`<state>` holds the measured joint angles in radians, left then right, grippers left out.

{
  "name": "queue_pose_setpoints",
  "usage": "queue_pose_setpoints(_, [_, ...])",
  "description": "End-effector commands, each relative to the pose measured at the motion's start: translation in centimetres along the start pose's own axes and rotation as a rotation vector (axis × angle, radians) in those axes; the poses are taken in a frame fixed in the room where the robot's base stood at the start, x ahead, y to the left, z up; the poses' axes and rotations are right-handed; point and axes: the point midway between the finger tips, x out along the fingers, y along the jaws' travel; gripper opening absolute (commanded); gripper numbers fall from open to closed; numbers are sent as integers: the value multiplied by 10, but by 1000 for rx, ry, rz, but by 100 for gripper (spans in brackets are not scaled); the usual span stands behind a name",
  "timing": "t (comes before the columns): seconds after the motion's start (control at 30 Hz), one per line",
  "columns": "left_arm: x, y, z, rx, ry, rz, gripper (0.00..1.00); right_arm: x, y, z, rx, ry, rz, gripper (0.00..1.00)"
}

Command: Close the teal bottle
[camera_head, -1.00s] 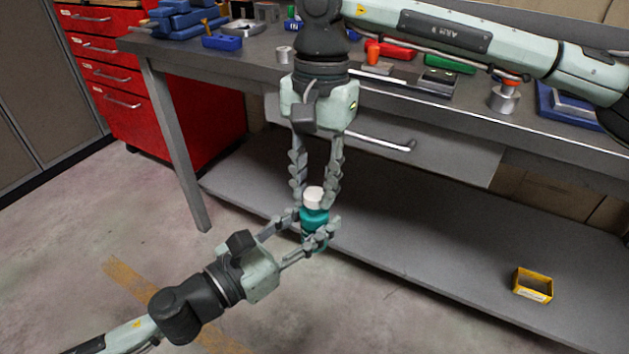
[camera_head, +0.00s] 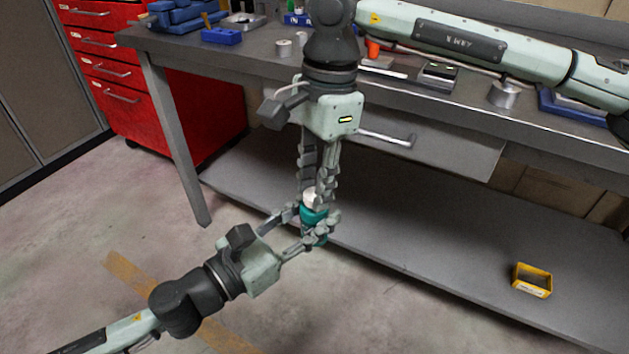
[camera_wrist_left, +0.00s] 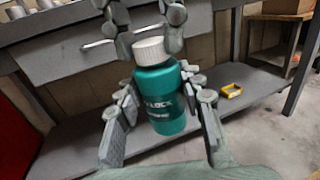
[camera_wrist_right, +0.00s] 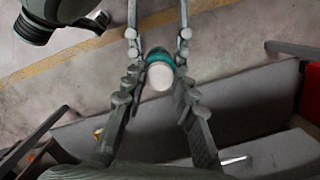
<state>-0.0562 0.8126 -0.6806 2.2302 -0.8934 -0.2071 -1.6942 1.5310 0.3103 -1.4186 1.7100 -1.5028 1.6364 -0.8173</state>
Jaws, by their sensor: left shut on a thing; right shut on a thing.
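The teal bottle (camera_head: 312,222) is upright in mid-air in front of the bench, with a white cap (camera_head: 310,196) on its top. My left gripper (camera_head: 308,228) is shut around the bottle's body from the left; the bottle also shows large in the left wrist view (camera_wrist_left: 163,106). My right gripper (camera_head: 316,192) comes from above, with its fingers on both sides of the white cap. In the right wrist view the cap (camera_wrist_right: 160,76) lies between the fingertips, with a teal rim of the bottle behind it. Whether the cap sits fully down is hard to tell.
The grey workbench (camera_head: 230,68) stands behind, with tools and blocks on top and a lower shelf (camera_head: 420,235). A yellow bin (camera_head: 532,281) sits on that shelf at the right. A red drawer cabinet (camera_head: 110,70) stands at the left. The floor in front is open.

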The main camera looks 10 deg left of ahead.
Motion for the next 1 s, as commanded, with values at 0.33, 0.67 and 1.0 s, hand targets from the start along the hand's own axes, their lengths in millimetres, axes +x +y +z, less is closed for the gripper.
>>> queue_pose_setpoints(0.33, [0,0,0,0,0,1,0,0,0,0,856,0,-102,19])
queue_pose_setpoints(0.67, [0,0,0,0,1,1,0,1,0,1,1673,0,-199,19])
queue_pose_setpoints(1.0, [0,0,0,0,1,1,0,1,0,1,2556,-1,-301,19])
